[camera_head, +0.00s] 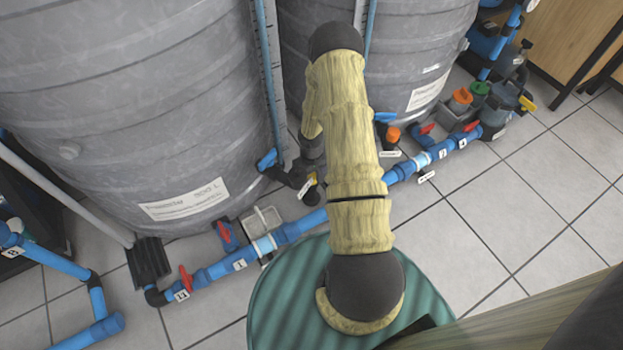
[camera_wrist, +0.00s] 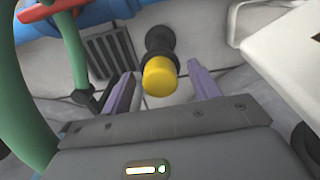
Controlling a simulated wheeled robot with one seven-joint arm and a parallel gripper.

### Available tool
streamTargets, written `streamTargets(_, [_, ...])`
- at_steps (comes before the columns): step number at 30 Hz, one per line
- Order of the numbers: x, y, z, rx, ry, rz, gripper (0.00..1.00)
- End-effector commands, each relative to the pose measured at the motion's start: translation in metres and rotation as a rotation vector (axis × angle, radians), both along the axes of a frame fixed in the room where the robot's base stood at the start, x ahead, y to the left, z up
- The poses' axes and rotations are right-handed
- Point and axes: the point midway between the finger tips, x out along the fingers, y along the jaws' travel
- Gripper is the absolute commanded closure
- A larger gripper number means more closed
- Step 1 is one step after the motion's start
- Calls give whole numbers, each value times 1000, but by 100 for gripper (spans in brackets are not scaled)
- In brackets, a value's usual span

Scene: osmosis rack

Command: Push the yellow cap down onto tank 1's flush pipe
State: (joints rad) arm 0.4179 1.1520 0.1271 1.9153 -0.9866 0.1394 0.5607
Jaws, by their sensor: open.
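In the wrist view the yellow cap (camera_wrist: 159,76) sits at the near end of a short black pipe fitting (camera_wrist: 160,41). My gripper (camera_wrist: 162,74) is open, its two purple fingers one on each side of the cap with a gap at both sides. I cannot tell whether the cap is fully seated or how deep the fingers reach. In the head view a large grey tank (camera_head: 130,110) stands at left. A small yellow spot (camera_head: 313,177) shows by the black fittings at its lower right; I cannot tell if it is the cap. My gripper is hidden there.
A blue pipe with red valves (camera_head: 290,232) runs along the floor before the tanks. A second grey tank (camera_head: 425,50) stands behind, with an orange cap (camera_head: 393,134) at its base. In the wrist view a green hose (camera_wrist: 80,70) and a white panel (camera_wrist: 285,50) flank the gripper.

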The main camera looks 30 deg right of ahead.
Motion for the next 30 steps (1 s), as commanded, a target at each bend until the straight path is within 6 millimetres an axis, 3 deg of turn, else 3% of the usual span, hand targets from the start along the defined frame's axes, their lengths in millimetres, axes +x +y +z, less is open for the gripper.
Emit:
streamTargets(10, [0,0,0,0,0,0,39])
streamTargets(17, [0,0,0,0,0,0,84])
streamTargets(26, [0,0,2,0,0,0,85])
streamTargets(30, [1,0,11,-1,-1,0,85])
